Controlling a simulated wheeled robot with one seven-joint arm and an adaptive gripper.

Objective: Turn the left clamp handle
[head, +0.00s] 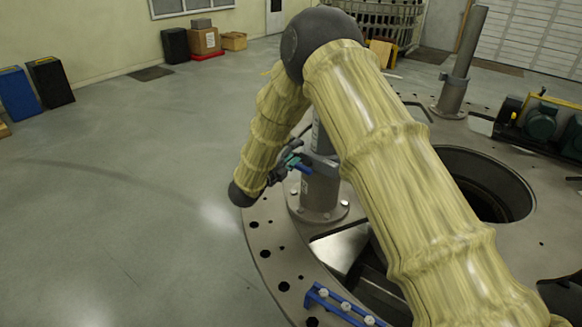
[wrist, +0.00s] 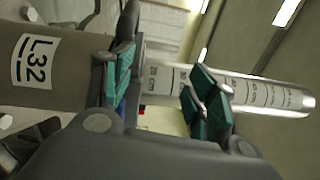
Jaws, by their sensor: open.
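The left clamp is a grey post (head: 320,190) standing on a round flange on the turret plate, partly hidden behind my arm. A small blue part, seemingly its handle (head: 303,168), shows at the post's left side, right by my gripper (head: 288,161). A sliver of blue (wrist: 121,108) shows beside the left finger; whether the pads touch the handle I cannot tell.
The turret plate (head: 262,222) has bolt holes and a large round opening (head: 490,185). A blue bracket (head: 340,305) sits at its front edge. Another post (head: 460,75) stands at the back right, near green motors (head: 541,121). The floor (head: 130,210) at left is clear.

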